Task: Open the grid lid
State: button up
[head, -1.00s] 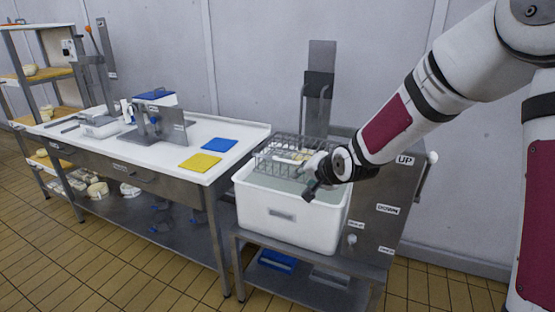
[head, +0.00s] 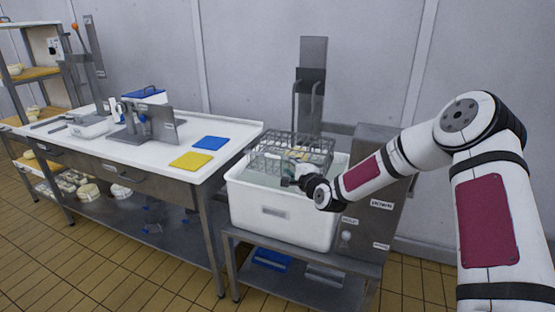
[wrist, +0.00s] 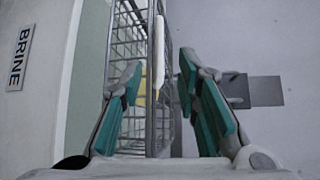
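A grey wire basket (head: 262,151) with a grid top sits over a white vat (head: 280,222) of brine. The grid lid (wrist: 161,105) shows nearly edge-on in the wrist view, with a pale bar (wrist: 158,52) along it. I cannot tell whether the lid is raised at all. My gripper (head: 289,181) is at the near right side of the basket, over the vat. In the wrist view my gripper (wrist: 168,100) has its teal-padded fingers wide apart, one on each side of the lid's edge. I see no clear contact, and nothing is held. The gripper partly hides the basket's front.
A steel lift (head: 375,205) with labels stands right of the vat. A white-topped table (head: 225,142) with yellow (head: 191,160) and blue (head: 210,143) mats is on the left. A BRINE label (wrist: 19,59) marks the vat. Open tiled floor lies in front.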

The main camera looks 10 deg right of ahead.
aim_at(278, 158)
jog(key=b+x, duration=0.1)
jog(key=x, duration=0.9)
jog(key=shift+f, duration=0.15)
jog(key=shift+c, duration=0.4)
grip_shut()
